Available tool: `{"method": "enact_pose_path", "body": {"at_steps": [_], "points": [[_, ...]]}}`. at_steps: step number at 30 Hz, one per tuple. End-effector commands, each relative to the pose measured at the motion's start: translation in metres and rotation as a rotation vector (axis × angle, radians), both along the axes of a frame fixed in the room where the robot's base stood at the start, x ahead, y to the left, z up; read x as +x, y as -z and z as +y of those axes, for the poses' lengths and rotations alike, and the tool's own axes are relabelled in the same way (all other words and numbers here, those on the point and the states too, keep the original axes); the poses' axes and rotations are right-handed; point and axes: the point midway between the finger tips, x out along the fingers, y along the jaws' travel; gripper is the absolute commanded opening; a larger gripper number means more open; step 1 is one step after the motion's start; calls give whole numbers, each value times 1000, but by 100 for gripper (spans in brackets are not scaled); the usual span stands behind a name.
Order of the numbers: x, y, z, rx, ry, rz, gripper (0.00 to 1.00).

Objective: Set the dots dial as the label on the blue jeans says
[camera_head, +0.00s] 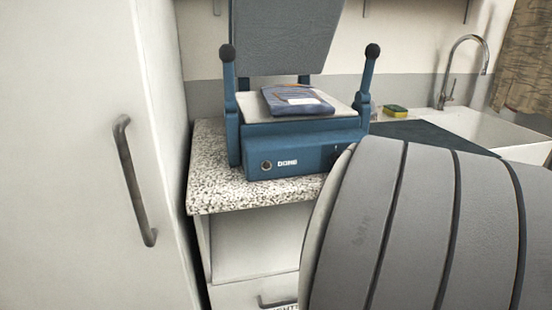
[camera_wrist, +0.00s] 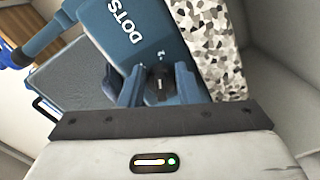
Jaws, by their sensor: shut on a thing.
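The blue jeans (camera_head: 282,102) lie folded on the pale bed of a blue press (camera_head: 262,132), with a white label (camera_head: 303,101) on top. The label's print is too small to read. In the wrist view, the word DOTS (camera_wrist: 126,20) stands on the blue front panel beside the dark dots dial (camera_wrist: 158,85). My gripper (camera_wrist: 160,92) is shut on this dial, one blue finger on each side. A small white mark shows by the dial, but I cannot read the setting. In the head view, my arm hides the dial and gripper.
The press's grey lid (camera_head: 285,35) is raised, between two upright levers with black knobs. A round button (camera_head: 266,167) marked DONE is at the front left. The press stands on a speckled counter (camera_head: 215,180). A white cabinet is at left, a sink (camera_head: 475,125) at right.

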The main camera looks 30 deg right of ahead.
Motion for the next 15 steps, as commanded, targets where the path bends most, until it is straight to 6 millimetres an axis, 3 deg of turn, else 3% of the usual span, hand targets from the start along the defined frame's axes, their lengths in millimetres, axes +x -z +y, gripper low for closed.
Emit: {"method": "enact_pose_path", "body": {"at_steps": [15], "points": [[1,-3,1,86,-5,-29,7]]}}
